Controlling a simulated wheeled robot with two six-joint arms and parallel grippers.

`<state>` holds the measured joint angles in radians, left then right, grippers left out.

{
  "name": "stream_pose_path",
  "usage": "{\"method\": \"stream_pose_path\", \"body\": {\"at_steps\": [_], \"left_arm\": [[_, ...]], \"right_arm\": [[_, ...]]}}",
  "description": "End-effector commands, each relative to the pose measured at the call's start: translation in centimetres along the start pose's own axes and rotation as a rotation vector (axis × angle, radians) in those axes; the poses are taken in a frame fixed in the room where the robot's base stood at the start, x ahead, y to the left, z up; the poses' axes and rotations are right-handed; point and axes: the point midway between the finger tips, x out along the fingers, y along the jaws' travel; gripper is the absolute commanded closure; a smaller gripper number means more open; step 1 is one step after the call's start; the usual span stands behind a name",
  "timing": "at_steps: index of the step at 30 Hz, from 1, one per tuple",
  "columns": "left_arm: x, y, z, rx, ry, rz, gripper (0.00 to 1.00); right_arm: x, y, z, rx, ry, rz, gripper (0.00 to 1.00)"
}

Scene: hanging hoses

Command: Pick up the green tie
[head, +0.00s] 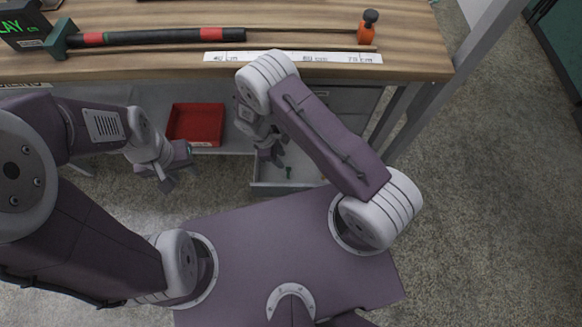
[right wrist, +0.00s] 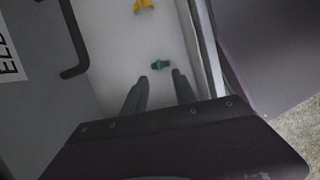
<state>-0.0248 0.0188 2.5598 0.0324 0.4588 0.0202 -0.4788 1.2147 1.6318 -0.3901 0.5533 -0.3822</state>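The green tie (right wrist: 160,64) lies on the pale floor of an open drawer (right wrist: 110,70) in the right wrist view. It also shows as a small dark green spot in the head view (head: 289,172). My right gripper (right wrist: 160,88) is open and empty, its two fingers pointing down into the drawer. The tie appears just beyond the fingertips, between their lines, and apart from them. In the head view my right gripper (head: 272,158) hangs over the drawer, left of the tie. My left gripper (head: 176,172) looks open and empty, left of the drawer near a red bin.
A yellow piece (right wrist: 143,5) lies farther along the drawer. The drawer's side wall (right wrist: 207,55) runs close to the right finger. The red bin (head: 196,124) stands under the workbench (head: 180,70).

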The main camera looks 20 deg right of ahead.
Motion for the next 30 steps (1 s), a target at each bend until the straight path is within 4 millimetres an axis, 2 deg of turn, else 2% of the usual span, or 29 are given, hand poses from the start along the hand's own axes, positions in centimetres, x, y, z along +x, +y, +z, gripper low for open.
{"method": "stream_pose_path", "body": {"at_steps": [6, 10, 13, 19, 26, 30], "left_arm": [[2.0, 0.0, 0.2, 0.0, 0.0, 0.0, 0.64], [1.9, 0.0, 0.2, 0.0, 0.0, 0.0, 0.64], [2.7, -0.1, 0.3, 0.0, 0.0, 0.0, 0.64], [4.8, -0.1, 0.5, 0.0, 0.0, 0.0, 0.64], [4.6, -0.1, 0.5, 0.0, 0.0, 0.0, 0.64], [4.6, -0.1, 0.5, 0.0, 0.0, 0.0, 0.64]], "right_arm": [[3.7, 0.0, 0.0, 0.003, -0.002, -0.003, 0.66], [3.8, 0.0, 0.0, 0.003, -0.001, -0.002, 0.66], [4.9, 0.1, -0.1, 0.004, -0.001, -0.002, 0.66], [8.6, 0.3, -0.1, 0.005, -0.002, -0.003, 0.66], [8.8, 0.3, -0.1, 0.004, 0.0, -0.002, 0.66], [8.8, 0.3, -0.1, 0.005, 0.0, -0.002, 1.0]]}}
